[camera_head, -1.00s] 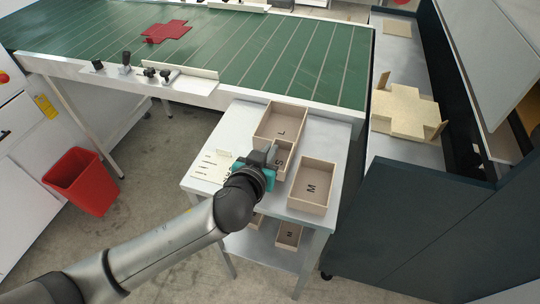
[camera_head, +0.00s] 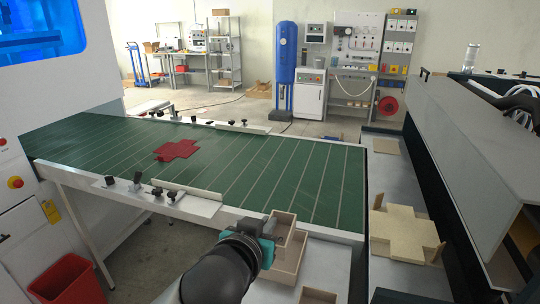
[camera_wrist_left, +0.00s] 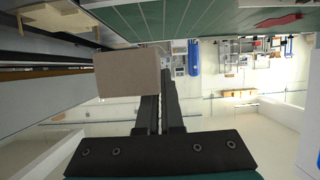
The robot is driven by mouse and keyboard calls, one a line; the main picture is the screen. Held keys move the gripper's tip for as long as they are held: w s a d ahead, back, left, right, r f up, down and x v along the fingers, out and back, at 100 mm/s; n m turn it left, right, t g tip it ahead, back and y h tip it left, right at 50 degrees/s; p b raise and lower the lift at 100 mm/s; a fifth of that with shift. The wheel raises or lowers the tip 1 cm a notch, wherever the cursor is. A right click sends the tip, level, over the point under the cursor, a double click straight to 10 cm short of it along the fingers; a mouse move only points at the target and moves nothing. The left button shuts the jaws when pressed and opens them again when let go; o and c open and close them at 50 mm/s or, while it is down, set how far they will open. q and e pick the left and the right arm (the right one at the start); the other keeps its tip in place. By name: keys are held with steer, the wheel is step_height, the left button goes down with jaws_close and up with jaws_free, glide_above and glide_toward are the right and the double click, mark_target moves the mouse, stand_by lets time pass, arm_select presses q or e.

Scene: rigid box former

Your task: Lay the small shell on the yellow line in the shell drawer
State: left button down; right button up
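The small shell (camera_head: 283,229) is an open, beige box held up at my left gripper (camera_head: 268,238), above the table with the other shells. In the left wrist view the shell (camera_wrist_left: 128,73) shows as a plain brown-grey wall at the tips of the two dark fingers (camera_wrist_left: 160,105), which are close together on its edge. The large shell (camera_head: 292,258) stands just behind and below it, partly hidden. I cannot make out a yellow line or clearly identify the shell drawer. My right gripper is not in view.
The medium shell (camera_head: 318,296) shows at the bottom edge. A green belt table (camera_head: 310,185) carries a red cross-shaped blank (camera_head: 178,150). On the right, a grey bed (camera_head: 390,185) holds a beige cross-shaped blank (camera_head: 400,228) beside a dark machine. A red bin (camera_head: 65,280) is at lower left.

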arm_select(q)
steer(key=a+r+n+y+b, duration=0.1)
steer(key=a+r+y+b, duration=0.1)
steer(key=a, duration=0.5)
steer(key=a+r+n+y+b, duration=0.2)
steer(key=a+r+b, duration=0.1)
steer(key=a, duration=0.4)
steer(key=shift+s+a+t+b, duration=0.25)
steer(key=shift+a+t+b, duration=0.05)
steer(key=shift+b, duration=0.25)
steer(key=shift+r, duration=0.1)
steer(key=w+d+f+m+h+p, duration=0.1)
steer(key=d+f+m+h+p, duration=0.3)
steer(key=d, duration=0.8)
steer(key=shift+n, duration=0.4)
steer(key=f+b, duration=0.3)
steer(key=f, duration=1.3)
steer(key=shift+d, duration=0.2)
steer(key=shift+f+b, duration=0.75)
steer(key=shift+f, duration=1.95)
